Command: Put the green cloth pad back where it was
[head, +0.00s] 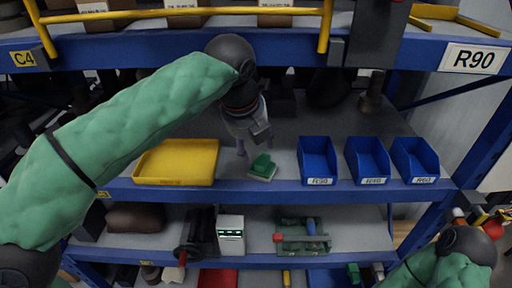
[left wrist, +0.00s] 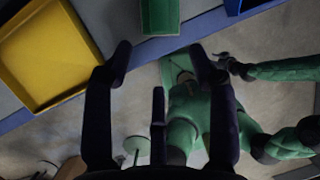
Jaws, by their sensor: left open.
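The green cloth pad (head: 262,165) sits on a pale base near the front edge of the middle shelf. It is between the yellow tray and the blue bins. My left gripper (head: 255,148) is over the shelf, just above and behind the pad in the head view, open and empty. In the left wrist view the pad (left wrist: 160,15) is at the top edge, partly cut off, beyond the spread fingertips (left wrist: 162,60). Nothing lies between those fingers. My right arm shows at the lower right of the head view; its gripper is not clearly seen.
The yellow tray (head: 178,163) is left of the pad, and a row of blue bins (head: 318,160) is to its right. The lower shelf holds a white box (head: 230,236) and a green vise-like item (head: 303,243).

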